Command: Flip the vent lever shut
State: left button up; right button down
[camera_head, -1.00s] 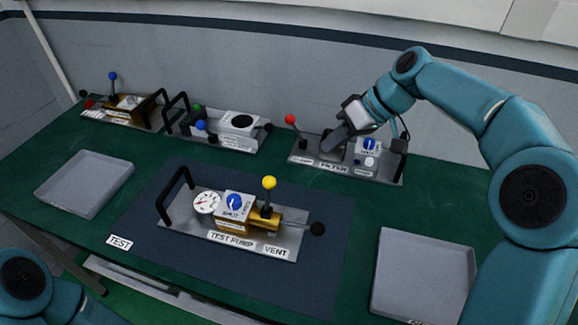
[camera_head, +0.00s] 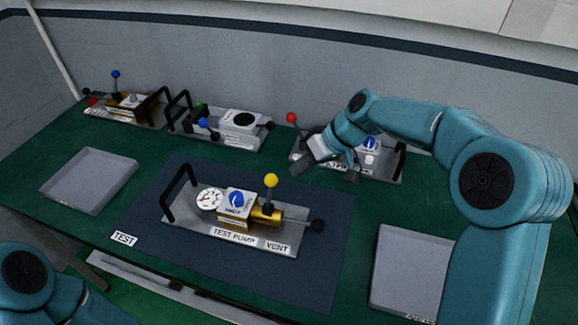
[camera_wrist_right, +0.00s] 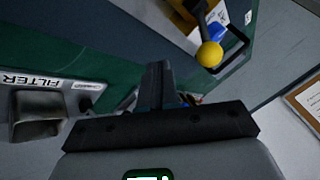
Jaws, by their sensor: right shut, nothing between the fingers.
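The test pump unit (camera_head: 180,222) sits on the dark mat at the middle of the bench, with a VENT label at its right front. Its lever with a yellow ball (camera_head: 270,181) stands roughly upright above a brass body. The yellow ball (camera_wrist_right: 210,54) also shows at the top of the right wrist view. My right gripper (camera_head: 301,166) is shut and empty, above the bench behind the pump and apart from the lever. Its dark fingers (camera_wrist_right: 160,85) show in the right wrist view. My left gripper is not in view; only part of my left arm shows.
A filter unit (camera_head: 385,176) with a red-ball lever (camera_head: 292,118) stands behind, partly hidden by my right arm. A black knob (camera_head: 317,225) sticks out at the pump's right. Grey trays lie left (camera_head: 88,180) and right (camera_head: 408,270). Two more units stand back left.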

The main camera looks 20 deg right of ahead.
aim_at(270, 191)
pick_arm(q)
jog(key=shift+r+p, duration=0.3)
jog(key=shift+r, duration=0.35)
pick_arm(e)
jog(key=a, duration=0.2)
jog(key=s+a, duration=0.1)
jog(key=shift+a+r, duration=0.15)
jog(key=shift+r, duration=0.25)
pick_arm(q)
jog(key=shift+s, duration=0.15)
pick_arm(e)
jog(key=shift+s+r, duration=0.1)
jog(key=shift+s, duration=0.05)
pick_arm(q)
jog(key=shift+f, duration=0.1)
